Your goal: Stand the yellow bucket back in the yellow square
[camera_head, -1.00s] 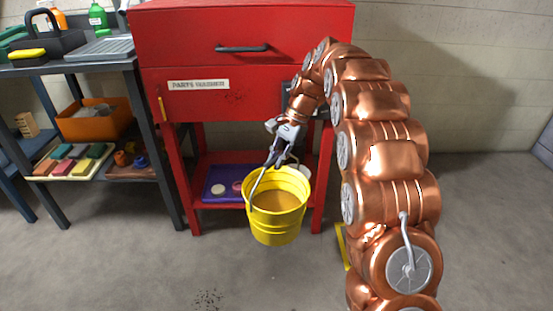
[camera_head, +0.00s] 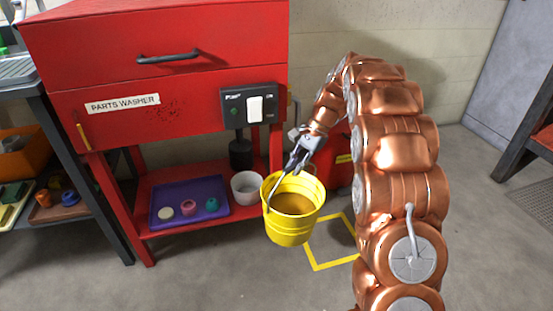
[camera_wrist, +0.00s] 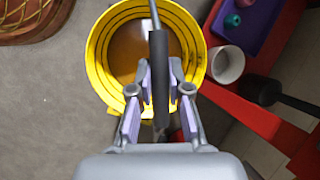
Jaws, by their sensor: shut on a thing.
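The yellow bucket (camera_head: 290,232) with brown liquid inside hangs upright in front of the red cabinet's right leg. My gripper (camera_head: 297,160) is shut on the bucket's handle, above the bucket's rim. In the wrist view, my gripper (camera_wrist: 160,85) clasps the dark grip of the handle, with the bucket (camera_wrist: 97,60) below it. The yellow square (camera_head: 335,264) is a taped outline on the floor, just right of the bucket. The bucket overlaps its left side in the picture. A dark shadow lies inside the square. The bucket's height above the floor is hard to judge.
The red parts washer (camera_head: 190,95) stands behind. Its low shelf holds a purple tray (camera_head: 218,213) with small parts and a white cup (camera_head: 245,192). A red object (camera_head: 340,174) stands behind the square. Floor in front is clear.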

